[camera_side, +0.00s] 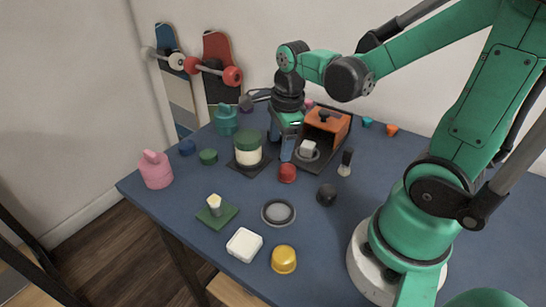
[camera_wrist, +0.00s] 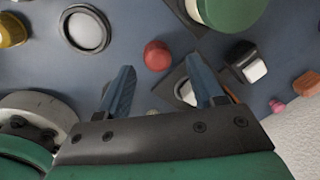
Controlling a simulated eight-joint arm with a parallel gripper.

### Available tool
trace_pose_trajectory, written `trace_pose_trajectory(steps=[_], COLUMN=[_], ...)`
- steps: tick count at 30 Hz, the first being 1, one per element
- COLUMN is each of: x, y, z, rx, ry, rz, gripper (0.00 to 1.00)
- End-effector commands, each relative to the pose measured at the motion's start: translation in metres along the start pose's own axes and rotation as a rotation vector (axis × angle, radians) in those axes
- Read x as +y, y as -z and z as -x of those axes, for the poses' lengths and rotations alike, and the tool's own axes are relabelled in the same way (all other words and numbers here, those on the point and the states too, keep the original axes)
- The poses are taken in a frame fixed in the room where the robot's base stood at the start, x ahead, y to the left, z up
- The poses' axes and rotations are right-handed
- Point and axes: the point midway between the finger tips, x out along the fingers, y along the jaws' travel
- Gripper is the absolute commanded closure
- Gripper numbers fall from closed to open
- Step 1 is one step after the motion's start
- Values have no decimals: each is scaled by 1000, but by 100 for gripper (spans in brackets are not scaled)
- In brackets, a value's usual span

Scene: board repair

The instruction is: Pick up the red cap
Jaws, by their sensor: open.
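The red cap (camera_side: 287,173) is a small rounded piece resting on the blue table, in front of the jar with the green lid and the orange-and-black box. In the wrist view the red cap (camera_wrist: 157,55) shows just beyond the fingertips, between their two lines. My gripper (camera_side: 283,148) points down behind and above the cap in the side view. In the wrist view my gripper (camera_wrist: 160,72) has its two blue fingers spread apart with nothing between them. The cap looks apart from both fingers; the exact height gap cannot be told.
The green-lidded jar (camera_side: 248,150) and the orange box (camera_side: 325,128) stand close to my gripper. A black knob (camera_side: 327,194), a brush (camera_side: 346,162) and a grey ring dish (camera_side: 278,212) lie around the cap. A white block (camera_side: 244,244) and yellow cap (camera_side: 284,260) are nearer the front edge.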

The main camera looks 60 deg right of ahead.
Motion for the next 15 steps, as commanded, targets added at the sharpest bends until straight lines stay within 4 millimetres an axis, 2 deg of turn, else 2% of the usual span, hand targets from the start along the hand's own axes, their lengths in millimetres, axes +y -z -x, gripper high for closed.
trace_pose_trajectory(steps=[1,3,6,10,15], x=[-2,-2,-2,-1,0], y=[5,11,17,20,20], z=[-6,-12,-18,-23,-35], rx=[16,40,69,88,90], ry=[-30,-63,-94,-109,-111], rz=[-151,-339,-526,-639,-652], gripper=[39,39,39,39,39])
